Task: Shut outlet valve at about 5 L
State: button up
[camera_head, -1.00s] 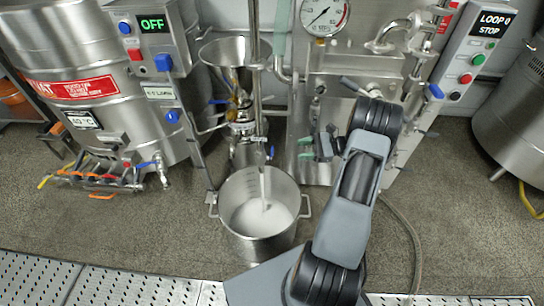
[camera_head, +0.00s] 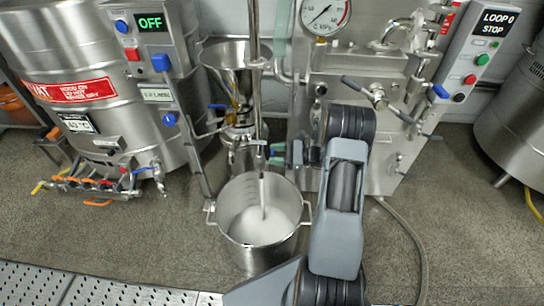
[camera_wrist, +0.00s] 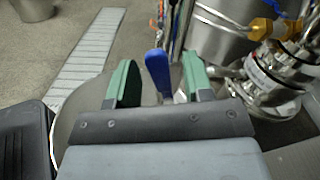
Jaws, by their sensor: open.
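The outlet valve has a blue lever (camera_wrist: 157,72), which stands between the two green fingertips of my gripper (camera_wrist: 159,84) in the wrist view. The jaws are open, with a gap visible on both sides of the lever. In the head view my gripper (camera_head: 279,154) is beside the outlet pipe (camera_head: 259,120), just above the pot, and it partly hides the valve. A steel pot (camera_head: 245,255) with two handles stands below the outlet. It holds white liquid (camera_head: 262,226), and a pale stream (camera_head: 263,190) runs down into it. I cannot read its level.
A steel funnel (camera_head: 225,60) and pipework stand left of the outlet. A heated vat (camera_head: 75,40) is at far left, near a control box reading OFF (camera_head: 150,23). A T-shaped handle (camera_head: 378,96) projects behind my arm.

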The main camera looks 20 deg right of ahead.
jog(key=shift+w+a, duration=0.3)
jog(key=shift+a, duration=0.3)
grip_shut()
